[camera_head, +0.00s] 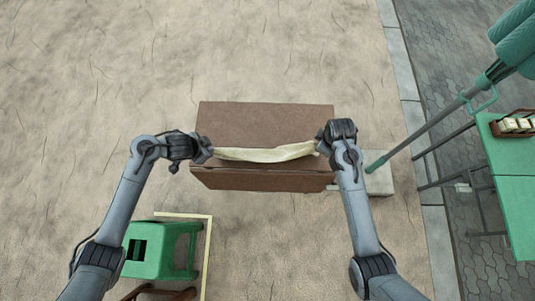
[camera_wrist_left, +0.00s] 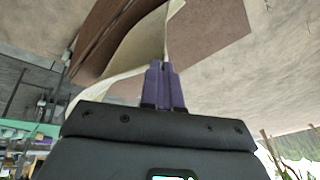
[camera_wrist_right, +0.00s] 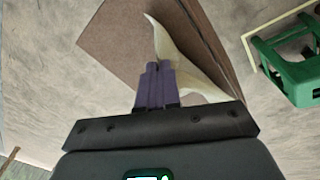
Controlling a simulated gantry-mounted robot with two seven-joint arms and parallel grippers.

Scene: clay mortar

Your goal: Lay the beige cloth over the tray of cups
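The beige cloth (camera_head: 265,154) hangs stretched between my two grippers above a brown box-like table, sagging slightly in the middle. My left gripper (camera_head: 209,150) is shut on the cloth's left end; the left wrist view shows its purple fingers (camera_wrist_left: 164,72) together on the cloth (camera_wrist_left: 140,50). My right gripper (camera_head: 322,146) is at the cloth's right end; in the right wrist view its purple fingers (camera_wrist_right: 158,70) are closed on the cloth (camera_wrist_right: 190,75). A tray with small pale cups (camera_head: 515,125) stands on the green table at the right edge, well apart from the cloth.
The brown table (camera_head: 265,116) is otherwise bare. A green stool (camera_head: 175,250) stands at the lower left. The green table (camera_head: 515,200) is at the far right. A folded green umbrella with a grey pole (camera_head: 430,130) leans between the tables, its foot on a pale block (camera_head: 378,181).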

